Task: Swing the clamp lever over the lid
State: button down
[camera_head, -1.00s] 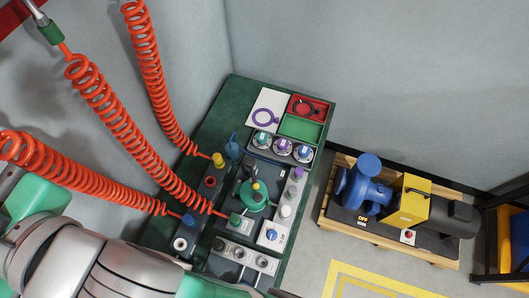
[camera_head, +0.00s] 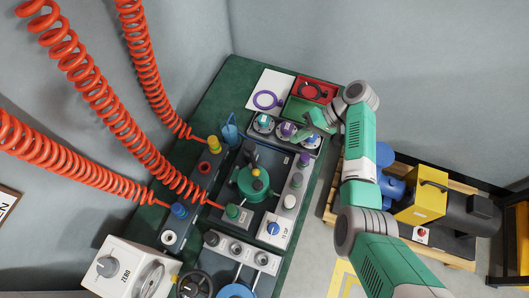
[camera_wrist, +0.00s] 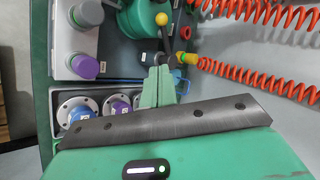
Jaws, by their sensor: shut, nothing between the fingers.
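The green round lid (camera_head: 249,185) sits in the middle of the dark station. The black clamp lever (camera_head: 250,154) rises at its back side, and its yellow knob (camera_head: 256,171) appears over the lid in the head view. In the wrist view the lever (camera_wrist: 166,40) runs from a black pivot up to the yellow knob (camera_wrist: 160,18), beside the lid (camera_wrist: 142,18). I cannot tell whether the lever is upright or tilted. My gripper (camera_head: 303,133) is shut and empty, behind and right of the lever. Its fingertips (camera_wrist: 157,72) point at the pivot, apparently without touching.
Several orange coiled hoses (camera_head: 85,160) hang at the left, ending at coloured couplings. A row of round fittings (camera_head: 285,131) lies under my gripper. Purple-capped and white posts (camera_head: 290,201) stand right of the lid. A red tray (camera_head: 314,90) is at the back.

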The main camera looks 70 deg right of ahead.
jog(key=b, duration=0.4)
send_near(252, 158)
notch_tip(252, 158, down, 5)
jog(key=w+a, duration=0.2)
jog(key=a, duration=0.1)
jog(key=shift+w+a, duration=0.1)
jog(key=shift+w, duration=0.25)
jog(key=shift+s+r+p, duration=0.1)
jog(key=shift+r+p, duration=0.05)
jog(key=shift+p, duration=0.2)
